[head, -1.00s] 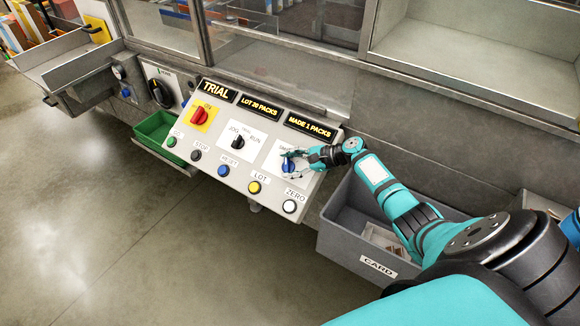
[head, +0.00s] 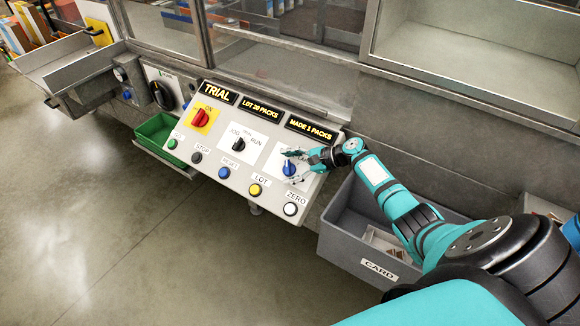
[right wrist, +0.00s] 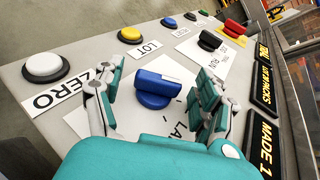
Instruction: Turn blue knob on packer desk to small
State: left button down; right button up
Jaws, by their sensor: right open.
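The blue knob (head: 289,168) sits on a white plate at the right of the sloped packer desk (head: 228,190). In the right wrist view the blue knob (right wrist: 154,90) stands on its plate, with its raised grip lying roughly across the picture. Some label letters show by it, partly hidden by my gripper. My right gripper (head: 292,166) is open, its fingers on either side of the knob. In the right wrist view the gripper (right wrist: 158,95) shows gaps between both fingers and the knob. My left gripper is not in view.
The desk also has a black JOG/RUN knob (head: 238,145), a red switch on yellow (head: 200,118) and a row of push buttons, including white ZERO (head: 290,209) and yellow LOT (head: 255,190). A grey CARD bin (head: 345,247) stands below my right arm.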

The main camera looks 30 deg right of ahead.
jog(key=v, duration=1.2)
jog(key=shift+a, duration=0.15)
